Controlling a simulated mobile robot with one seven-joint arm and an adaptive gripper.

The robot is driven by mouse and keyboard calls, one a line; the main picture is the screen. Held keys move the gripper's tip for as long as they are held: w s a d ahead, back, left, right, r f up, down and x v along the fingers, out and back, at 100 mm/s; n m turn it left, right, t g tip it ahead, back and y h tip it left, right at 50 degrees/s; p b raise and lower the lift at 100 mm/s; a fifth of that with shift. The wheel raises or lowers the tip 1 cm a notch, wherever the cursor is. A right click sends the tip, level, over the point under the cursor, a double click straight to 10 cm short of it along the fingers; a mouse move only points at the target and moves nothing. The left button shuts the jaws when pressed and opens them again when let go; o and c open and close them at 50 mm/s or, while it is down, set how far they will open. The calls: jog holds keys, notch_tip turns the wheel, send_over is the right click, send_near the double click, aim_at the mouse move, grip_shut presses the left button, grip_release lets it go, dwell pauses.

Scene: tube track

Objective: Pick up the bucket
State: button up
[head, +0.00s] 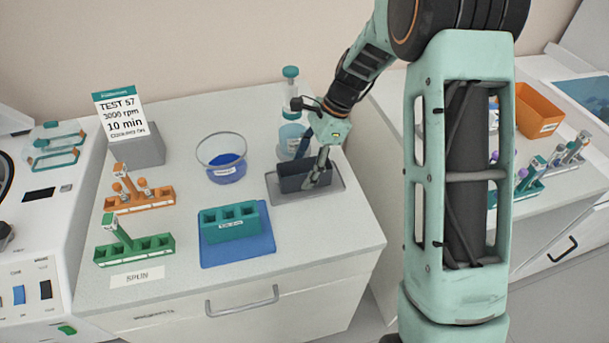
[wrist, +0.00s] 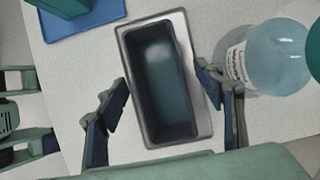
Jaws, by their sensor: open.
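The bucket (head: 292,180) is a dark grey, open-topped rectangular box. It sits upright on a shallow grey tray (head: 282,199) near the right side of the counter. In the wrist view the bucket (wrist: 168,85) looks empty. My gripper (head: 313,162) is open and points down over the bucket in the head view. In the wrist view the fingers of my gripper (wrist: 164,98) stand on either side of the bucket, with visible gaps. Nothing is between the fingers except the bucket below; whether they reach below its rim is unclear.
A clear bottle (head: 293,140) with pale blue liquid stands close behind the bucket, near one finger in the wrist view (wrist: 265,60).

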jog(key=shift+f, duration=0.2)
dwell(0.4)
jog(key=shift+c, duration=0.3)
jog(key=c, duration=1.2)
jog(key=shift+c, duration=0.2)
jog(key=shift+r, duration=0.1)
jog(key=shift+w+r, duration=0.1)
jog(key=shift+r, duration=0.45)
jog(key=shift+c, duration=0.2)
notch_tip(320, 180, up, 3)
jog(key=shift+d+f+b, duration=0.1)
jog(key=shift+b, duration=0.25)
jog(key=s+d+r+b, duration=0.1)
jog(key=s+d+r, duration=0.4)
jog(key=s+r, duration=0.4)
jog(key=s, duration=0.4)
jog(key=shift+d+r+b, duration=0.2)
jog(key=shift+b, duration=0.1)
